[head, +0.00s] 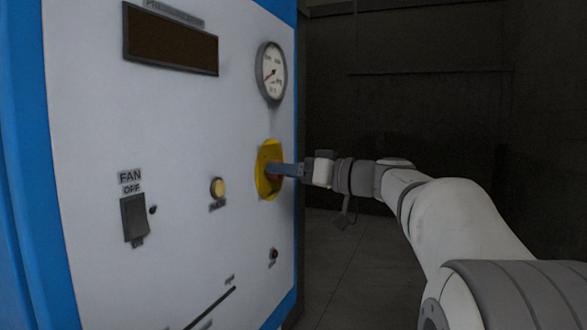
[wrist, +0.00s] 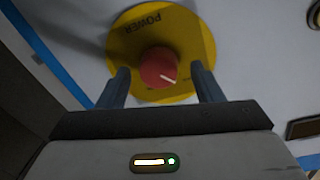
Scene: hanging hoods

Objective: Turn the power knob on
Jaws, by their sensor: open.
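The power knob (wrist: 158,68) is a red round knob with a white pointer line, at the centre of a yellow disc (wrist: 190,40) labelled POWER. In the wrist view the white line points toward the lower right. In the head view the yellow disc (head: 264,155) is on the right part of the white panel, and my gripper hides most of the red knob. My gripper (wrist: 160,85) is open, with one finger on each side of the knob. I cannot tell whether the fingers touch it.
Dark floor is clear right of the panel.

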